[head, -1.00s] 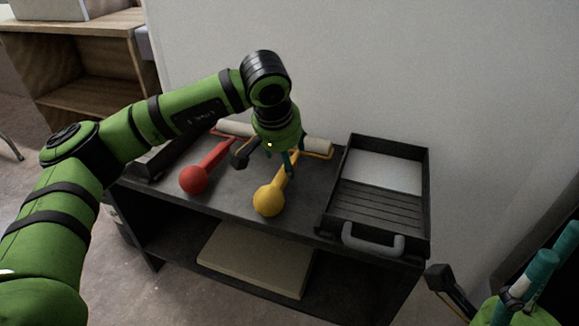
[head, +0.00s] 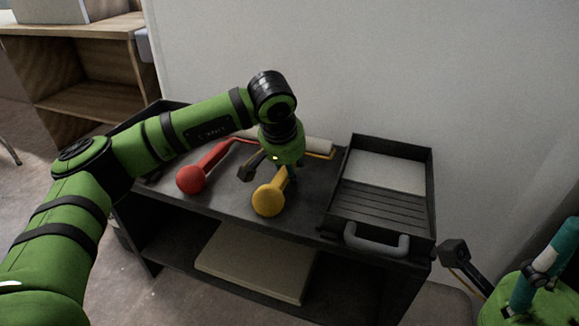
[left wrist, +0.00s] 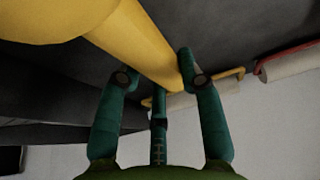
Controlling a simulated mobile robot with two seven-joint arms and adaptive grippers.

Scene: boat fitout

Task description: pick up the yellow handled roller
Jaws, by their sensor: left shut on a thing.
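The yellow handled roller (head: 267,201) lies on the dark top of the cart, its round yellow end towards me and its pale roller sleeve at the back near the wall. My left gripper (head: 288,178) points down over its handle. In the left wrist view the yellow handle (left wrist: 150,48) runs between the teal fingers of the left gripper (left wrist: 157,72), which is shut on it. In the head view the gripper body hides part of the handle. My right gripper (head: 535,275) is at the lower right, away from the cart; its opening is unclear.
A red handled roller (head: 193,179) lies left of the yellow one; its sleeve also shows in the left wrist view (left wrist: 292,62). A black paint tray (head: 375,241) with a grey handle stands to the right. A pale board (head: 255,262) lies on the lower shelf. The wall is close behind.

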